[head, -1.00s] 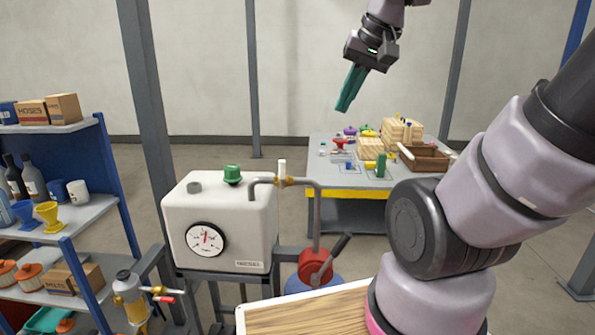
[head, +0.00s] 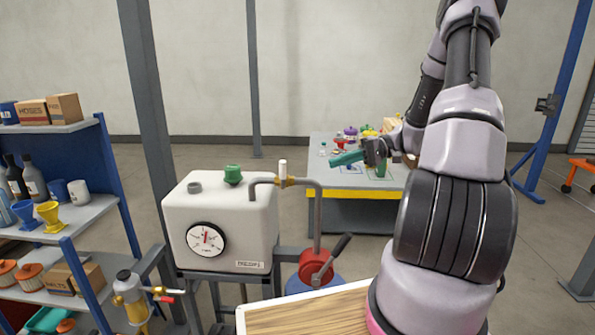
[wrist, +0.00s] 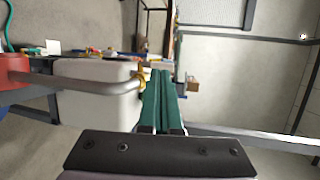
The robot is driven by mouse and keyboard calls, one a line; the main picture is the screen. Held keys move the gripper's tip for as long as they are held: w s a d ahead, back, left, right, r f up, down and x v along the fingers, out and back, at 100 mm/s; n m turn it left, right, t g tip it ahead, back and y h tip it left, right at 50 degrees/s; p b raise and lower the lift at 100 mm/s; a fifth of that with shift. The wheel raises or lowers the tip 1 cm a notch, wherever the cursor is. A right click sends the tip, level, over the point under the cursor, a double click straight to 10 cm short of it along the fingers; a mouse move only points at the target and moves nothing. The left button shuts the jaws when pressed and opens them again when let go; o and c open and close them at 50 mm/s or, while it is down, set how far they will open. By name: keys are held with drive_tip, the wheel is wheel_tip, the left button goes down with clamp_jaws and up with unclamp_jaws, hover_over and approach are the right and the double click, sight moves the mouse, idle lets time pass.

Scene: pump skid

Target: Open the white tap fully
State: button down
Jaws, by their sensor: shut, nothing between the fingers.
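The white tap is a brass body with a white lever (head: 283,168) on the grey pipe above the white tank in the head view. Its lever stands upright, across the level run of pipe. My gripper (head: 333,161) has green fingers, shut and empty, to the right of the tap and apart from it, pointing left toward it. In the wrist view the shut fingers (wrist: 162,72) stand beside the tap's brass part (wrist: 140,79) in the picture; I cannot make out the white lever there.
The white tank (head: 215,222) carries a dial gauge (head: 206,239) and a green cap (head: 233,174). The grey pipe (head: 318,215) drops to a red pump (head: 314,266) with a dark lever. A cluttered table (head: 350,205) stands behind. Shelves (head: 95,215) stand left; a red-handled tap (head: 163,294) is below.

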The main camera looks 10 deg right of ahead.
sight(283, 173)
drive_tip(key=w+d+f+t+y, duration=0.2)
drive_tip(key=f, duration=0.1)
drive_tip(key=shift+d+m, duration=0.3)
drive_tip(key=shift+d, duration=0.05)
drive_tip(key=w+a, duration=0.1)
drive_tip(key=a, duration=1.3)
drive_tip(key=shift+w, duration=0.25)
drive_tip(key=shift+r, duration=0.15)
